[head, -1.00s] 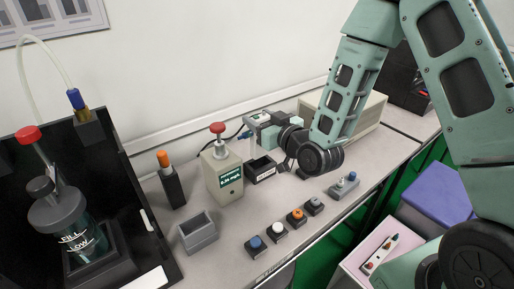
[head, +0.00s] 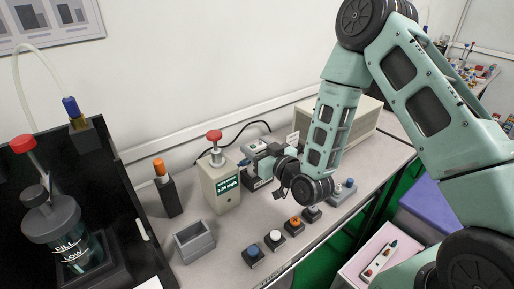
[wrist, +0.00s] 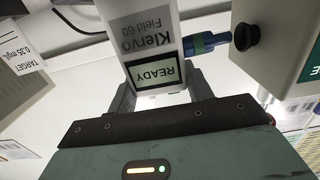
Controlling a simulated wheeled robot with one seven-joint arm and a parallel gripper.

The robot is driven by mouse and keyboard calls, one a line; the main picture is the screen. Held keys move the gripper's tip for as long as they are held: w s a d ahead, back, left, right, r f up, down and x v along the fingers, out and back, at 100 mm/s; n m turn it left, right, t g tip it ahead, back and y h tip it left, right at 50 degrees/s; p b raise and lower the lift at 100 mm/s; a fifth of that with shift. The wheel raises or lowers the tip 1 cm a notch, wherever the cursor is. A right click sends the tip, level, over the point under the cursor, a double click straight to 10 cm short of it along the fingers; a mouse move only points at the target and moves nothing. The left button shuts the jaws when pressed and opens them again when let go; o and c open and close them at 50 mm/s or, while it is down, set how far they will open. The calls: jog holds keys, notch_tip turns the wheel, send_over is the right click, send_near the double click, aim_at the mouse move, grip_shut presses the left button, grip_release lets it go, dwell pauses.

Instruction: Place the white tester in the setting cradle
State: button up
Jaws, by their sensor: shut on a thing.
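The white tester (wrist: 140,28), with a READY screen and a blue nozzle (wrist: 205,42), is between the grey fingers of my gripper (wrist: 160,92) in the wrist view. My gripper is shut on it. The nozzle points at a black round port (wrist: 245,37) on the cream setting unit; I cannot tell whether they touch. In the head view my gripper (head: 268,158) is just right of that unit (head: 220,187), with the blue nozzle (head: 244,162) toward it. A dark box with a white label (head: 258,184), possibly the cradle, is below the tester, mostly hidden.
An open grey bin (head: 195,241) stands at the front. Several coloured buttons (head: 274,240) line the bench edge. A black holder with an orange top (head: 167,188) is left of the unit. A pink tray (head: 362,262) with another device is at lower right.

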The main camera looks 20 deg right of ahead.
jog(key=o, duration=1.3)
jog(key=shift+o, duration=0.2)
